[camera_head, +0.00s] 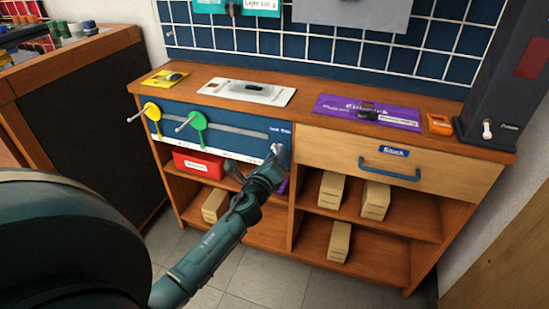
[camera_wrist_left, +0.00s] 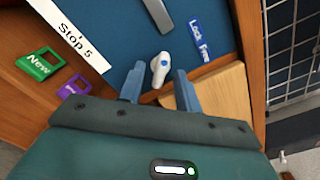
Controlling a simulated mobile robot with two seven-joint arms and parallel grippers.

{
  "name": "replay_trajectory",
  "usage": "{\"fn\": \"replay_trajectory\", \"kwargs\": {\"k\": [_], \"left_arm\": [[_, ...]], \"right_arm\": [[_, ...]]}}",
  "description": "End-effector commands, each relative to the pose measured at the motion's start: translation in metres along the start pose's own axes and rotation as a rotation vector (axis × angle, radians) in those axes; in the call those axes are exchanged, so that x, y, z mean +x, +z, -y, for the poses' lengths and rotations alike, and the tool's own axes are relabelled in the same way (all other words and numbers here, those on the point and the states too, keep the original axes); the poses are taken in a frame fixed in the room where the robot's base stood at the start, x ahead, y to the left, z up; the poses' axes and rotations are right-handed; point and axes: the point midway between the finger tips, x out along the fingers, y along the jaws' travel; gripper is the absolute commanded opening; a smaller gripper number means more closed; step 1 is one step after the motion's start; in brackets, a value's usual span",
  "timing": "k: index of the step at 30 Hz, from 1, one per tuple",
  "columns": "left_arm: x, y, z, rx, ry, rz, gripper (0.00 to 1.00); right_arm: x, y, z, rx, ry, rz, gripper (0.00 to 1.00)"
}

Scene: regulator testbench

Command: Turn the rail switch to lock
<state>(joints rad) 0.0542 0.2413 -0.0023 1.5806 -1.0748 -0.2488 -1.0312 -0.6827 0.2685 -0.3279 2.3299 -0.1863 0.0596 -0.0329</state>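The blue panel (camera_head: 225,136) on the front of the workbench carries a grey rail slot (camera_head: 230,130). My right gripper is not in view.
Yellow (camera_head: 152,112) and green (camera_head: 198,121) handles stick out from the panel further left. A wooden drawer (camera_head: 340,155) with a blue handle is to the right. Shelves below hold a red box (camera_head: 198,163) and several cardboard boxes. A dark tower (camera_head: 505,85) stands at the right.

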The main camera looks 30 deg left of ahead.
Motion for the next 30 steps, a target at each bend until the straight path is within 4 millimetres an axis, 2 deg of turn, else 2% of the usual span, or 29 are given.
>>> {"fn": "replay_trajectory", "kwargs": {"k": [4, 7, 15, 21, 25, 30], "left_arm": [[-0.006, 0.000, 0.001, 0.000, -0.001, 0.000, 0.34], [-0.021, 0.000, 0.000, 0.000, 0.000, -0.002, 0.34], [-0.081, -0.001, -0.001, -0.001, 0.002, -0.002, 0.34], [-0.116, -0.001, -0.001, -0.002, 0.002, -0.001, 0.34], [-0.128, -0.001, -0.001, 0.000, 0.001, 0.000, 0.34], [-0.132, 0.000, 0.000, -0.001, 0.000, 0.000, 0.34]], "right_arm": [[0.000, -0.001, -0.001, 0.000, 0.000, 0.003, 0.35], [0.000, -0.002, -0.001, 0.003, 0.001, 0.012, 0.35], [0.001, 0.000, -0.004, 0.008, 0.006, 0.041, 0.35], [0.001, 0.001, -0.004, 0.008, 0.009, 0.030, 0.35], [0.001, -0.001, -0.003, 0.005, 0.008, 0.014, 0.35], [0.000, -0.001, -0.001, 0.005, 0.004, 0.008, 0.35]]}}
